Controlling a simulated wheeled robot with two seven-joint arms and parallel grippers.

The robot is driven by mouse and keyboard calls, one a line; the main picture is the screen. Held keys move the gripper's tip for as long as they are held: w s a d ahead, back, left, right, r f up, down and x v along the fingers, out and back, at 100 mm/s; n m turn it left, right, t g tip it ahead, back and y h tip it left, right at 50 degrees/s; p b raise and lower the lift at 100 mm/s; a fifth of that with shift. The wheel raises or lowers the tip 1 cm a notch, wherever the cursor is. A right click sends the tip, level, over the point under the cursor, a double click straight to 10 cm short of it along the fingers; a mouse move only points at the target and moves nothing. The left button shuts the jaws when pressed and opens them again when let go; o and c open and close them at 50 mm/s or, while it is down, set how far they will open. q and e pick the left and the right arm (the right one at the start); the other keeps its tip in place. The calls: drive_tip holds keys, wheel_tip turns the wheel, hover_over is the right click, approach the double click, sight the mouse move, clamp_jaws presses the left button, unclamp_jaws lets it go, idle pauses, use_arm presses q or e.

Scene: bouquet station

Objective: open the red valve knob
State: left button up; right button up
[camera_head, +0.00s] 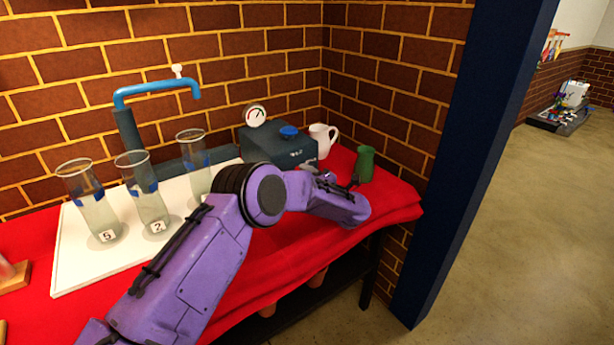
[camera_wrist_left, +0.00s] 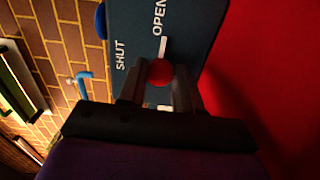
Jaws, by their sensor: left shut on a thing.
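The red valve knob (camera_wrist_left: 160,72) shows in the left wrist view as a round red ball in front of a dark panel marked SHUT and OPEN. A short white bar (camera_wrist_left: 163,46) shows beyond it, near the word OPEN. My left gripper (camera_wrist_left: 160,88) is shut on the knob, one finger on each side. In the head view, my left gripper (camera_head: 318,172) is at the front of the dark valve box (camera_head: 262,143), and my arm hides the knob there. My right gripper is in neither view.
A white pitcher (camera_head: 321,138) and a green cup (camera_head: 364,163) stand close to the box and my left wrist. A round gauge (camera_head: 255,116) and a blue cap (camera_head: 289,131) are on the box. Several glass vases, one being a tall vase (camera_head: 143,199), stand on a white board (camera_head: 75,265) at left.

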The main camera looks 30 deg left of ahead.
use_arm(q)
drive_tip(key=o, duration=1)
drive_tip(key=shift+d, duration=0.1)
drive_tip(key=shift+o, duration=0.2)
drive_tip(key=shift+d, duration=0.1)
drive_tip(key=v, duration=1)
drive_tip(key=shift+s+d+f, duration=0.1)
